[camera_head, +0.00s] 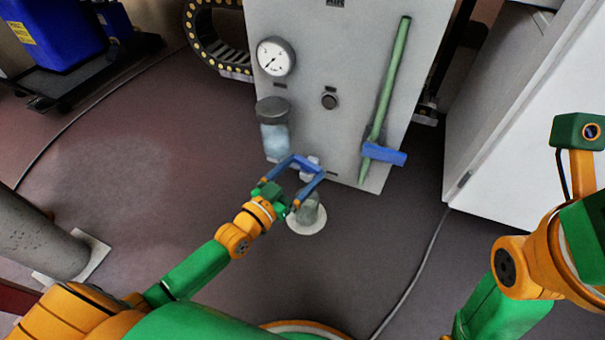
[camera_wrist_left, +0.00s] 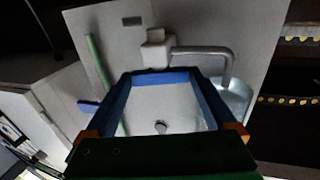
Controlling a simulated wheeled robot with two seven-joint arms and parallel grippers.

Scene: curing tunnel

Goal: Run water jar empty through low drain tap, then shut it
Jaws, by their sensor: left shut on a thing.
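The water jar (camera_head: 274,138) is a clear cylinder with a dark lid, fixed to the left side of the grey panel, with pale bluish contents. In the left wrist view the jar (camera_wrist_left: 238,98) is partly hidden behind my finger, and a grey pipe (camera_wrist_left: 212,50) runs from it to a white tap block (camera_wrist_left: 156,55). The tap (camera_head: 313,163) is low on the panel. The gripped part is hidden by the fingertips. My right gripper is not in view.
The panel has a gauge (camera_head: 276,57), a black knob (camera_head: 329,99), and a green bar (camera_head: 393,85) with a blue handle (camera_head: 384,153). A white cabinet (camera_head: 520,120) stands right. Cables cross the floor.

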